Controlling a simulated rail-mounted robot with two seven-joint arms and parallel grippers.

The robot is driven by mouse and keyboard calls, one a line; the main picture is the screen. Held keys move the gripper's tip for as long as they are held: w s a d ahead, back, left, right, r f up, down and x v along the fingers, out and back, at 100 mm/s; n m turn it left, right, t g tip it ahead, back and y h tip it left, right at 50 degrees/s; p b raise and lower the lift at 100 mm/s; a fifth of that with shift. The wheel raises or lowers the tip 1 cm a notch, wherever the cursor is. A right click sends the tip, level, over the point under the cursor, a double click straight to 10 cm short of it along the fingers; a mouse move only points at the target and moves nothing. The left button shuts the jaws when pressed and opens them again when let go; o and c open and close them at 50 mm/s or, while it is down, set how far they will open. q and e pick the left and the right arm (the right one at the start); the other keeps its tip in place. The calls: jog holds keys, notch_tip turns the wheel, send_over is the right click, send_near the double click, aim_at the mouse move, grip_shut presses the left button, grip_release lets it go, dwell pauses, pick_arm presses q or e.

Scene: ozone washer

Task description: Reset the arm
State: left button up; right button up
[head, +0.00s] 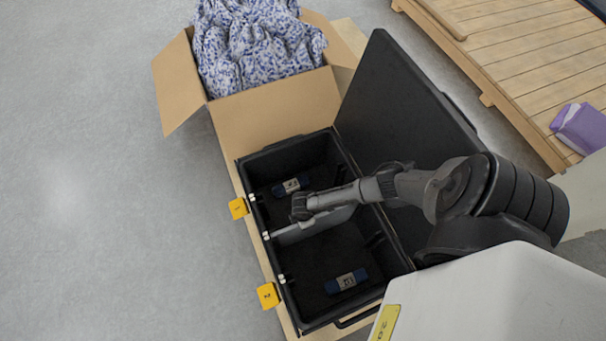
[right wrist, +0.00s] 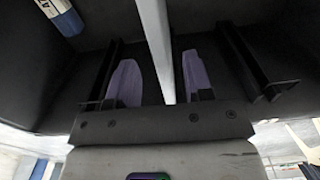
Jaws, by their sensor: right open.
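My right arm reaches in from the right over the open black case (head: 338,315). My right gripper (head: 300,207) is low at a grey divider panel (head: 290,235) that splits the case into two compartments. In the right wrist view my right gripper (right wrist: 160,80) is open, with the pale edge of the divider (right wrist: 155,40) running between its fingers. A gap shows on both sides of the panel, though contact lower down is hidden. My left gripper is not in view.
Each compartment holds a small blue labelled item, one upper (head: 290,186) and one lower (head: 346,281). The case lid (head: 400,105) stands open at right. Yellow tags (head: 238,208) are on the left side. A cardboard box (head: 275,105) with patterned cloth (head: 255,45) is behind. Floor at left is clear.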

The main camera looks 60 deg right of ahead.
notch_tip(320, 180, up, 8)
jog(key=p, duration=0.2)
jog(key=shift+r+p, duration=0.15)
jog(key=shift+p, duration=0.25)
